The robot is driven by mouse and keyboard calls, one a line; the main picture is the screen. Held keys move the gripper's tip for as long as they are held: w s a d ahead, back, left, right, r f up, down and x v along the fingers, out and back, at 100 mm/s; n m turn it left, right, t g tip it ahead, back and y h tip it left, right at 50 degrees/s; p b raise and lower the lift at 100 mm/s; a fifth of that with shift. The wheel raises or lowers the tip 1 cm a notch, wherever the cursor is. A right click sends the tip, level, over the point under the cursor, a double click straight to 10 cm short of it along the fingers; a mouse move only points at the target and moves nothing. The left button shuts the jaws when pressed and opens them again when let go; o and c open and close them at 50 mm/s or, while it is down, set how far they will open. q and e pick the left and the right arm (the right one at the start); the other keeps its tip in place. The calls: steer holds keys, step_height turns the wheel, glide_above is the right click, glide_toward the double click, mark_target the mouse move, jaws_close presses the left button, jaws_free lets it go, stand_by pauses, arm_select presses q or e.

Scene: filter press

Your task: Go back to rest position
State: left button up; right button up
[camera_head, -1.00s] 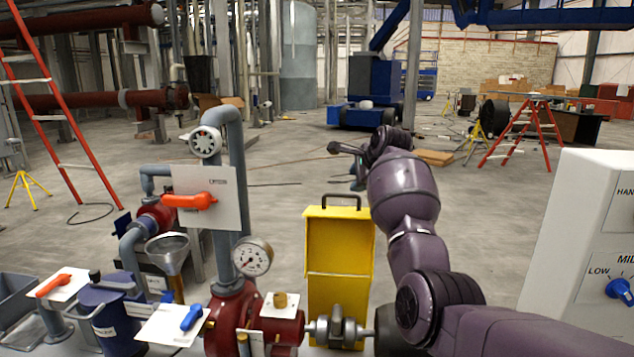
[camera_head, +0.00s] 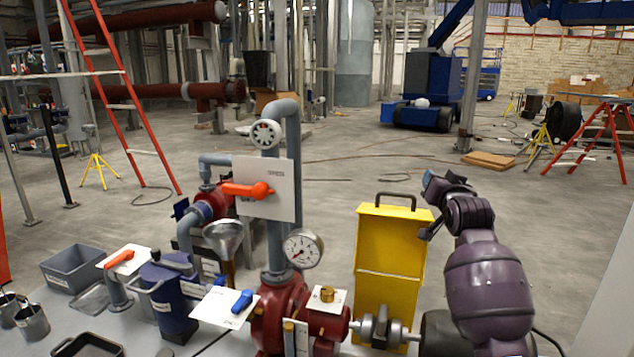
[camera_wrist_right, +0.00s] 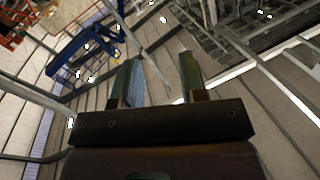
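My right arm comes in from the lower right of the head view, raised, with its gripper (camera_head: 430,195) up beside the top of the yellow case. In the right wrist view the two fingers of the right gripper (camera_wrist_right: 161,82) stand apart with nothing between them, and the ceiling shows behind. The right gripper touches nothing that I can see. My left gripper is not in view.
The yellow case (camera_head: 388,250) stands close left of my right arm. Left of it are the pump piping with a gauge (camera_head: 302,249), an orange-handled valve (camera_head: 247,190), a funnel (camera_head: 223,238), a blue canister (camera_head: 170,300) and a grey bin (camera_head: 72,266). Open floor lies behind.

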steer(key=s+f+n+g, duration=0.4)
steer(key=s+f+g, duration=0.2)
steer(key=s+f, duration=3.7)
steer(key=s, duration=0.2)
steer(key=shift+s+f+g, duration=0.25)
steer(key=shift+s+g, duration=0.1)
steer(key=shift+g, duration=0.05)
